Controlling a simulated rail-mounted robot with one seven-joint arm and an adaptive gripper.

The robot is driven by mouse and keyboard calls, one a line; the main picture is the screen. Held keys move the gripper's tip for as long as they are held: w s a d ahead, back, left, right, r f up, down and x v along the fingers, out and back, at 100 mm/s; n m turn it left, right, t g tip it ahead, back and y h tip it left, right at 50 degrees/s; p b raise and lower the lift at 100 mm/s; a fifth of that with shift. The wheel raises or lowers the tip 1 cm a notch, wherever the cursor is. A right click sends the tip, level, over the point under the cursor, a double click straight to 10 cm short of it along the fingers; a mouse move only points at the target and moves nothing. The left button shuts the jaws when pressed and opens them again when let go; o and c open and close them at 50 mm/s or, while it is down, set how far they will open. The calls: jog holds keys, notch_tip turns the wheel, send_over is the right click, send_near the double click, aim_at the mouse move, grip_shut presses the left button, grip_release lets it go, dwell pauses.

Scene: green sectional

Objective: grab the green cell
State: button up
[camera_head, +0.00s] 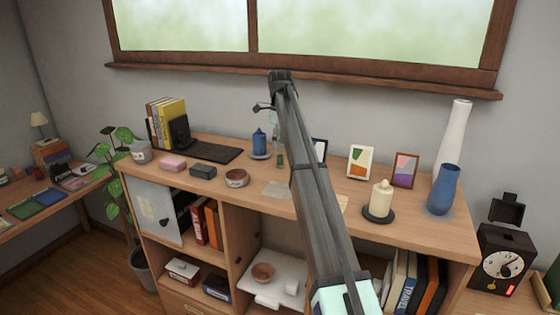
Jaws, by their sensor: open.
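A small green upright piece (280,160), which looks like the green cell, shows on the wooden sideboard top (330,188), just left of my arm and right of the blue candle. It is small, and its lower part is hard to make out. My arm rises from the bottom right and bends over at its dark upper end. My gripper (277,142) hangs below that bend, largely hidden by my arm, near and above the green piece. It is open. I cannot tell whether it touches the piece.
A blue candle (259,142) on a dish stands close left of the green piece. Picture frames (360,162), a cream candle (381,197) and blue and white vases stand to the right. A dark laptop-like slab (206,151), boxes and a bowl (237,178) lie left.

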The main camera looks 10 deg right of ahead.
aim_at(280, 155)
jog(key=shift+f+p, duration=1.05)
jog(key=shift+f, duration=1.25)
jog(key=shift+s, duration=0.1)
grip_shut()
